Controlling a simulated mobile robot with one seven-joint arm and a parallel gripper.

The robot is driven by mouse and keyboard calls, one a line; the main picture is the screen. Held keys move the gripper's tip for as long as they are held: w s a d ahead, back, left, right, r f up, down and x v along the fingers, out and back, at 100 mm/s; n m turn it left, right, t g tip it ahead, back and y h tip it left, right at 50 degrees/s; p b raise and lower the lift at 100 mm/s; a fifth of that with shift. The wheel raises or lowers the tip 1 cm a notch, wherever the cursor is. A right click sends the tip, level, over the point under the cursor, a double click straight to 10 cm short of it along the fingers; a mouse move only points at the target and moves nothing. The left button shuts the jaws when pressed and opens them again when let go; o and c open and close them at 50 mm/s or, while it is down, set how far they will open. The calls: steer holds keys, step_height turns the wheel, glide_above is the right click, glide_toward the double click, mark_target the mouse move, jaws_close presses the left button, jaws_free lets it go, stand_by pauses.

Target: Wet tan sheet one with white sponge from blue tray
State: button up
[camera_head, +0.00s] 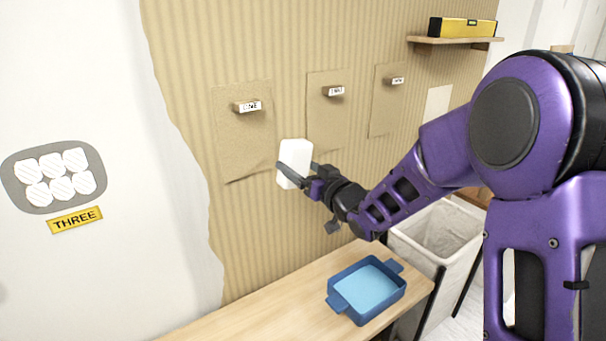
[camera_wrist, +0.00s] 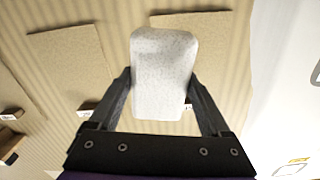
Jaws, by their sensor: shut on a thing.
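The white sponge (camera_head: 296,156) is held upright between the fingers of my gripper (camera_head: 298,172), in front of the wall. It also shows in the wrist view (camera_wrist: 163,75), where both dark fingers close on its sides. Tan sheet one (camera_head: 243,150) hangs under a small wooden block with a white label; the sponge is just right of its lower part in the head view. In the wrist view, a tan sheet (camera_wrist: 215,40) lies behind the sponge; I cannot tell whether they touch. The blue tray (camera_head: 337,304) sits on the wooden table below, with light blue liquid inside.
Two more tan sheets (camera_head: 324,125) (camera_head: 387,115) hang to the right under labelled blocks. A shelf (camera_head: 455,41) holds a yellow level (camera_head: 462,27). A pale bin (camera_head: 440,235) stands beside the table (camera_head: 250,315). A grey sign and yellow THREE plate (camera_head: 75,220) are at left.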

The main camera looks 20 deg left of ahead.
mark_target(227, 159)
steer(key=shift+f+b, duration=0.1)
steer(key=shift+b, duration=0.2)
steer(key=shift+w+a, duration=0.15)
steer(key=shift+w, duration=0.05)
steer(key=shift+b+x, duration=0.3)
steer(key=shift+x, duration=2.7)
steer(key=shift+x, duration=1.35)
stand_by(0.4)
stand_by(0.6)
steer(key=shift+s+a, duration=0.6)
steer(key=shift+s, duration=0.15)
steer(key=shift+s+a, duration=0.6)
steer(key=shift+s, duration=0.2)
steer(key=shift+s+a, duration=1.35)
steer(key=shift+s, duration=0.15)
steer(key=shift+s+a, duration=1.3)
steer(key=shift+s, duration=0.25)
